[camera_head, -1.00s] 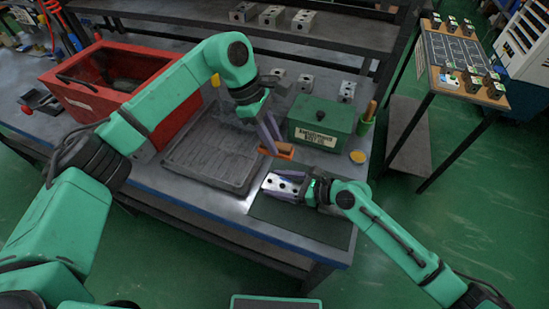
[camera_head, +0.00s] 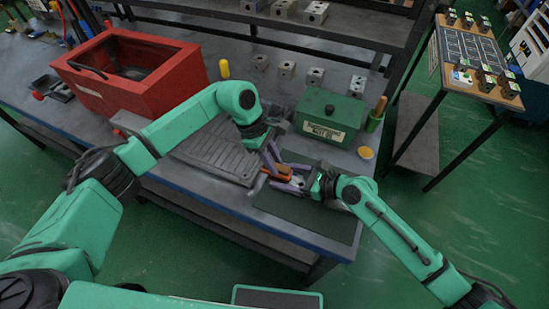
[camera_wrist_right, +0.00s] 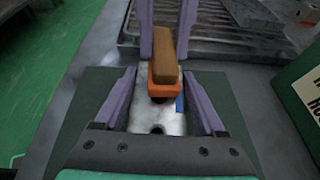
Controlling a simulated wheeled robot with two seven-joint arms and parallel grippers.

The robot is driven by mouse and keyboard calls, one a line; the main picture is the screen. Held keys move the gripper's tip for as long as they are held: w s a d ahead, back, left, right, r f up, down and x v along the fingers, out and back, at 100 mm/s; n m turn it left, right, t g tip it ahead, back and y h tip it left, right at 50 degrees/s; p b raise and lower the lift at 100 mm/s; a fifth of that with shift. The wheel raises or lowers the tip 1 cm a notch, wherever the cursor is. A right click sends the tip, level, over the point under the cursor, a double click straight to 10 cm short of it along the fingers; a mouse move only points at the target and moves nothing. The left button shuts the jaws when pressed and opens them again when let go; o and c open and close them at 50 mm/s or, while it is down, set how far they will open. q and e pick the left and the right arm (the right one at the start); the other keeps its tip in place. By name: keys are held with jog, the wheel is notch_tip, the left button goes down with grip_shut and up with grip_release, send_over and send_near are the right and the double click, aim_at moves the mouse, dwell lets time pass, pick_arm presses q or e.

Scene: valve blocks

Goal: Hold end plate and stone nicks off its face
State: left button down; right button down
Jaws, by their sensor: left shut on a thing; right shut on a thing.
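The end plate (camera_wrist_right: 142,119) is a pale metal plate with dark holes, lying flat over the dark mat. In the head view only a little of it shows between the grippers. My right gripper (camera_head: 283,184) is shut on the plate, one purple finger along each side, as the right wrist view (camera_wrist_right: 160,108) shows. The stone (camera_head: 284,171) is a two-layer block, brown above and orange below; it also shows in the right wrist view (camera_wrist_right: 163,68). My left gripper (camera_head: 275,168) is shut on the stone and holds it over the plate's far part. Whether it touches the plate is unclear.
A dark green mat (camera_head: 315,222) lies under the work. A ribbed grey tray (camera_head: 205,160) is to the left, a red tub (camera_head: 130,75) beyond it. A green box (camera_head: 329,112), a green cup (camera_head: 375,120) and a yellow tin (camera_head: 366,153) stand behind right. Valve blocks (camera_head: 287,71) sit farther back.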

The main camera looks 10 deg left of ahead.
pick_arm(q)
jog(key=shift+f, duration=0.35)
dwell(0.8)
